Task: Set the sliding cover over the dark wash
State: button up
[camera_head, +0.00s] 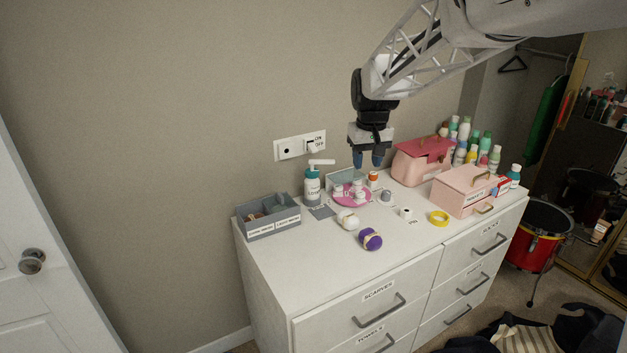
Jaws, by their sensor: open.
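A grey two-compartment box (268,232) stands at the left end of the white dresser top, with a small white label below each compartment. The lettering is too small to read surely, so I cannot tell which side is the dark wash. Reddish-brown contents show in the left part and a grey-green shape in the right. I cannot make out a sliding cover for certain; a flat grey square (322,212) lies just right of the box. My gripper (368,160) is open and empty, pointing down above the back of the dresser, well right of the box.
A pump bottle (312,187) stands right of the box. A pink tray (349,195) with small jars, a white ball (347,219), a purple ball (370,239) and yellow tape (438,217) lie further right. Pink boxes (466,190) and several bottles crowd the right end. The front left top is clear.

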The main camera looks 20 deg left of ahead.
jog(key=w+a+f+n, duration=0.1)
jog(key=w+a+f, duration=0.35)
jog(key=a, duration=0.25)
jog(key=w+a+f+n, duration=0.1)
jog(key=w+a+f, duration=0.2)
jog(key=w+a, duration=0.3)
jog(key=n+g, duration=0.1)
jog(key=n, duration=0.1)
send_over(280, 194)
notch_tip(280, 194, down, 10)
jog(key=shift+s+r, duration=0.1)
jog(key=shift+r, duration=0.05)
jog(key=shift+f, duration=3.95)
grip_shut()
